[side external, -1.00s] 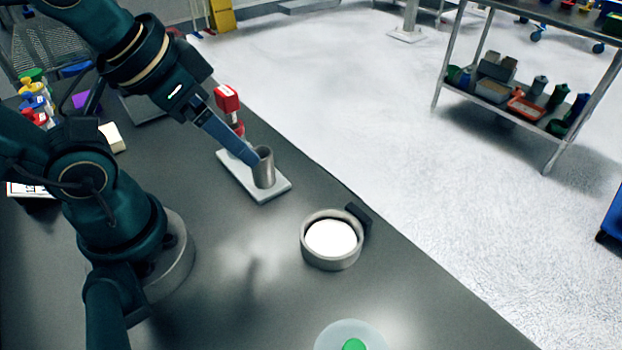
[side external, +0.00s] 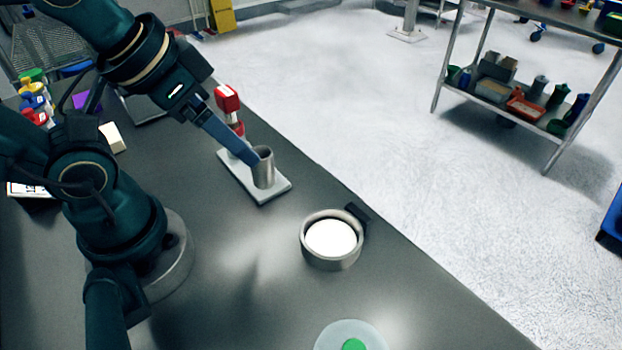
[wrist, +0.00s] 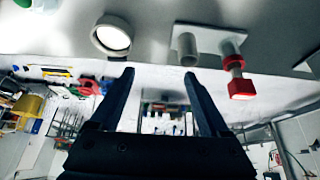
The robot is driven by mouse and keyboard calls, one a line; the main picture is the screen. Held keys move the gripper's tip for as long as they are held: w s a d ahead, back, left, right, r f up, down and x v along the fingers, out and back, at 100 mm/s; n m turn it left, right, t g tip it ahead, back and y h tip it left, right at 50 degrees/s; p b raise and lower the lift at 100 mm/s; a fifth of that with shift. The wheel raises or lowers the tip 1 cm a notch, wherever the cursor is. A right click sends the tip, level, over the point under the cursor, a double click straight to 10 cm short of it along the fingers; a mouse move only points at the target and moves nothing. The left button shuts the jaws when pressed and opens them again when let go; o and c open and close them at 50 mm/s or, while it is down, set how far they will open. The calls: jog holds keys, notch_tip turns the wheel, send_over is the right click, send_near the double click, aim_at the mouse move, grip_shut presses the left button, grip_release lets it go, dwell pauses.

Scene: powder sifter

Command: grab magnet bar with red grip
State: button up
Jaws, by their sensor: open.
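The magnet bar's red grip (side external: 228,98) stands upright at the far end of a pale base plate (side external: 275,191), behind my gripper. The red grip also shows in the wrist view (wrist: 241,88), to the right of my fingers. A grey metal tube (side external: 264,170) stands at the near end of the plate. My gripper (side external: 254,161) is open, its fingers slanting down in front of the red grip, with the tips overlapping the tube's edge in the side view. In the wrist view, my gripper (wrist: 159,75) has its fingers apart with nothing between them.
A round sifter (side external: 333,241) with white powder and a dark handle sits nearer on the table. A pale disc with a green centre (side external: 353,345) lies at the front edge. Several coloured bottles (side external: 34,98) stand at the back left. The table's right edge runs close to the plate.

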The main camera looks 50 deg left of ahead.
jog(key=shift+c, duration=0.6)
